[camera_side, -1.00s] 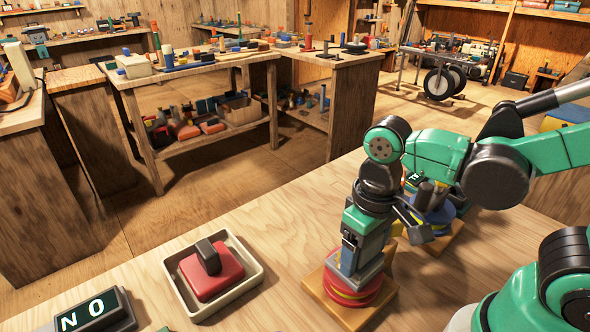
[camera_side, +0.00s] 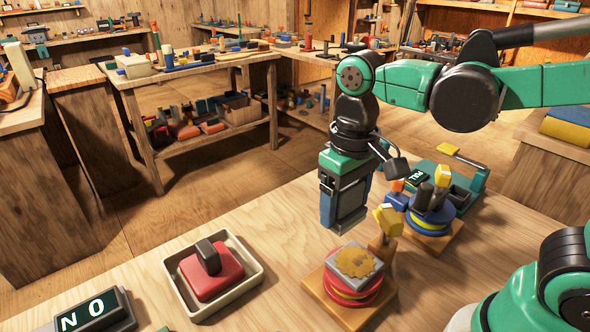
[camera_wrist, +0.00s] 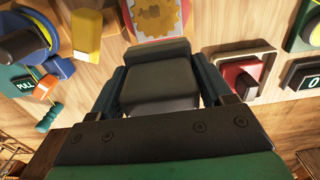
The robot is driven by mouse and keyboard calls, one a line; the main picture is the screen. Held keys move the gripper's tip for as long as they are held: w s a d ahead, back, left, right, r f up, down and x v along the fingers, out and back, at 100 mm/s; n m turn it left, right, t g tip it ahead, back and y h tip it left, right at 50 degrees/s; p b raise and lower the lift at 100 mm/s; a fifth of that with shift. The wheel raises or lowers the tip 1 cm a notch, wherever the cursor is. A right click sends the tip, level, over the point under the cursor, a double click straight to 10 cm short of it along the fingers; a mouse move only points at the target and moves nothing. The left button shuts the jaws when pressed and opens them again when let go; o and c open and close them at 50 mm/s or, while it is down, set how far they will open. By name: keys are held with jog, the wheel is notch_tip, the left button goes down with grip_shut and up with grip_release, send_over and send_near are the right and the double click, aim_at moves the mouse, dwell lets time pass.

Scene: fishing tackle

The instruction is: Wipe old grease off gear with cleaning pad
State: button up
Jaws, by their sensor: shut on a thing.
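My gripper (camera_side: 343,220) is shut on a dark grey block (camera_wrist: 158,82), seemingly the cleaning pad, and hangs above the table. In the wrist view the block sits between both fingers; its underside is hidden. In the side view, just below and to the right, the red reel (camera_side: 345,296) with a yellow band stands on a wooden base. A grey plate on its top bears a yellow-brown gear shape (camera_side: 354,262), also partly seen in the wrist view (camera_wrist: 157,16). I cannot tell grease from gear there. The gripper is apart from the reel.
A cream tray (camera_side: 172,283) at left holds a red block with a dark handle (camera_side: 211,272). A blue reel (camera_side: 432,214) stands behind right, near a green holder labelled PULL (camera_side: 416,177). A sign (camera_side: 94,311) lies front left. Bare table lies between.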

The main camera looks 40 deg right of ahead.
jog(key=shift+r, duration=1.45)
jog(key=shift+w+r, duration=0.15)
jog(key=shift+w, duration=0.15)
notch_tip(320, 180, up, 4)
send_over(305, 219)
notch_tip(305, 219, down, 20)
jog(key=shift+r, duration=0.1)
jog(key=o, duration=1.4)
jog(key=shift+f, duration=0.2)
